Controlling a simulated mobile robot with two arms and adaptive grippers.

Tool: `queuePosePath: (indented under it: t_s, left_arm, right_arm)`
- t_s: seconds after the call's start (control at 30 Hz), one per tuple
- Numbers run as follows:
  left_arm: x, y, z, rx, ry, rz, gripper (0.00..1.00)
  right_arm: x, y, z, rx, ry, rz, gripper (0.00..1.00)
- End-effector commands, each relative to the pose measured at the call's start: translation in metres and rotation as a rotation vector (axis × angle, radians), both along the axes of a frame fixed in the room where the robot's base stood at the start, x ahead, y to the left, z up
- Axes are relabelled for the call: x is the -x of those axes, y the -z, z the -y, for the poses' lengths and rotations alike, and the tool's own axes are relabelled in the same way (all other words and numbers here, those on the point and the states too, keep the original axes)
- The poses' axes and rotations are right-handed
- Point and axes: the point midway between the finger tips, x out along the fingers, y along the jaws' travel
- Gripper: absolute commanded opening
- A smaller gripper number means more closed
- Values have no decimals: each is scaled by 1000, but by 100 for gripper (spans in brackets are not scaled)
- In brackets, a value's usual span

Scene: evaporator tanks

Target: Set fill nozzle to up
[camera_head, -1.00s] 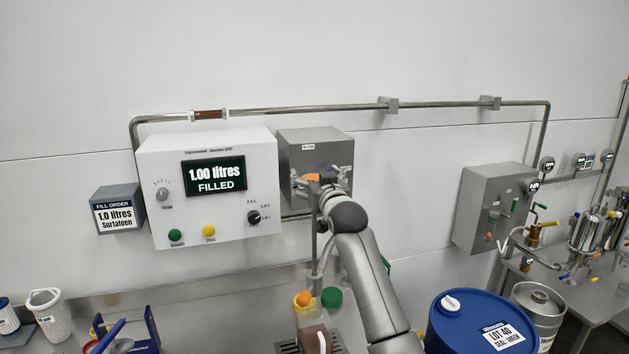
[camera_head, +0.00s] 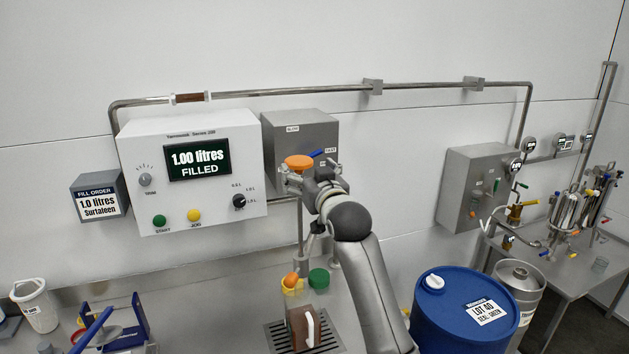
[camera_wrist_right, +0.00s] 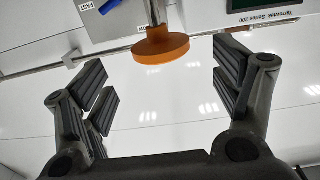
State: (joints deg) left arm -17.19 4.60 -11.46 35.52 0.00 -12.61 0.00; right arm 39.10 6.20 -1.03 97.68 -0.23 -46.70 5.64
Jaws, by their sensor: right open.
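The fill nozzle has an orange round knob (camera_head: 299,162) in front of the grey valve box (camera_head: 318,130). A vertical metal tube (camera_head: 300,225) runs down below it. My right gripper (camera_head: 307,183) is just below and in front of the knob, its fingers partly hidden by its own links. In the right wrist view the orange knob (camera_wrist_right: 160,46) sits on a metal stem beyond the spread fingers, apart from them. The gripper (camera_wrist_right: 165,92) is open and empty. My left gripper is not in view.
A brown jug (camera_head: 298,328) stands on the drain grate below the nozzle. A yellow container (camera_head: 295,288) and a green lid (camera_head: 319,278) are behind it. The white control panel (camera_head: 215,210) reads 1.00 litres filled. A blue drum (camera_head: 440,315) stands to the right.

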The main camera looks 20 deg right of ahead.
Motion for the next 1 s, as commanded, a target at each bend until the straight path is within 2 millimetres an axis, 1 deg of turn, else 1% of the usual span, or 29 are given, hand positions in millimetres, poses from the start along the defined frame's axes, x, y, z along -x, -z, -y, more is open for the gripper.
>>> queuePosePath:
  t_s: [0.03,0.2,0.4,0.9,0.97,1.0]
  left_arm:
    - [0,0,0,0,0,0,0]
    - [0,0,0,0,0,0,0]
    - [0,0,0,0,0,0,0]
    - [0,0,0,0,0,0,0]
    - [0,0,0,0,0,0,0]
    - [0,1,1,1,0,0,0]
  right_arm:
    - [8,1,0,0,0,0,84]
    - [28,0,-1,0,1,2,84]
    - [40,-1,-2,0,1,2,84]
    - [42,0,-2,0,1,1,84]
    - [41,2,-2,1,1,-2,84]
    - [40,7,-2,1,0,-10,84]
